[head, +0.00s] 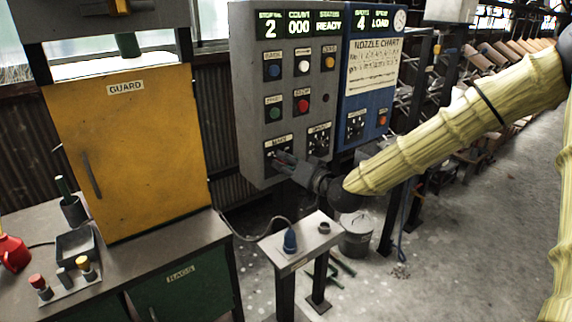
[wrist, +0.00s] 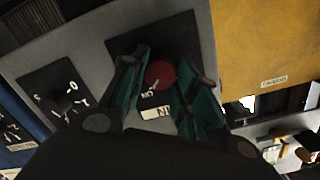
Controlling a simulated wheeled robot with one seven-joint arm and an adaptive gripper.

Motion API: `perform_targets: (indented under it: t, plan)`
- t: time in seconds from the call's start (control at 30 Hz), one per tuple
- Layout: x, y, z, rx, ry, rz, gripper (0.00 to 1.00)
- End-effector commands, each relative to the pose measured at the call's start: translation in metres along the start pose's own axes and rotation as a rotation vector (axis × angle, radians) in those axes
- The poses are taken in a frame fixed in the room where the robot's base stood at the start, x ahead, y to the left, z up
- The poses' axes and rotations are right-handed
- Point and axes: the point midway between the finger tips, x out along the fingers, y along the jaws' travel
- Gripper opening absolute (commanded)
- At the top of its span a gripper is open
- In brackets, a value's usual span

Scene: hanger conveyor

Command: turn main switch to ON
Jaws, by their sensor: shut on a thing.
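The main switch is a round red knob (wrist: 160,75) on a black plate at the lower left of the grey control panel (head: 250,90). In the head view its plate (head: 270,148) shows, but my gripper hides the knob. In the wrist view the panel appears upside down, with the ON mark (wrist: 148,94) beside the knob. My gripper (head: 284,162) reaches the plate from the right. In the wrist view its two green-padded fingers (wrist: 160,84) stand either side of the knob and are shut on it. I cannot clearly tell which way the knob points.
Another dial (head: 319,140) sits just right of the main switch. Push buttons, including a red one (head: 302,103), are above. A small stand with a blue plug (head: 290,240) is below my gripper. A yellow guard door (head: 130,150) is at left.

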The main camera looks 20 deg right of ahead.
Motion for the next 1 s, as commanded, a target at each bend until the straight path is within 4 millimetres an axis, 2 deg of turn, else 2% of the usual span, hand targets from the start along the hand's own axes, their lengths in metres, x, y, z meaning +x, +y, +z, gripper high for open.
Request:
perform_targets:
  t: [0.37,0.4,0.5,0.83,1.0]
  plan:
    - [0.001,0.001,-0.002,0.003,0.005,0.001,0.06]
    - [0.001,0.001,-0.002,0.003,0.005,0.001,0.37]
    - [0.001,0.0,-0.002,0.003,0.004,0.0,0.52]
    - [0.0,-0.001,-0.001,0.002,0.001,-0.001,0.52]
    - [-0.014,-0.001,-0.002,0.002,0.002,-0.001,0.52]
